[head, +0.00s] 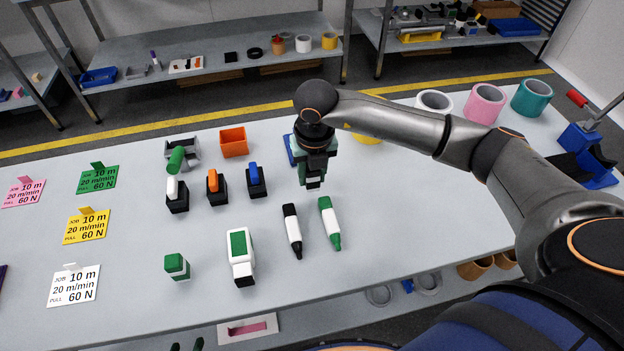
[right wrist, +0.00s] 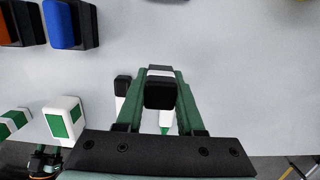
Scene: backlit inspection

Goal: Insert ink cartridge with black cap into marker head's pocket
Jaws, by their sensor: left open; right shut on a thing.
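My right gripper (head: 314,180) is shut on a small block above the table's middle. In the right wrist view this held block shows a black end (right wrist: 160,94) between the green fingers and a pale part beyond it. It looks like the ink cartridge with black cap, mostly hidden by the fingers. A white box with a green panel and black end (head: 240,255) stands to the front left. A green block with a white face (head: 176,266) is left of it. I cannot tell which thing is the marker head, and its pocket is not clear.
A black-capped marker (head: 292,231) and a green marker (head: 330,222) lie near the gripper. Black holders with white, orange (head: 217,187) and blue (head: 256,180) tops stand behind left. An orange bin (head: 233,142) is further back. The table's right middle is clear.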

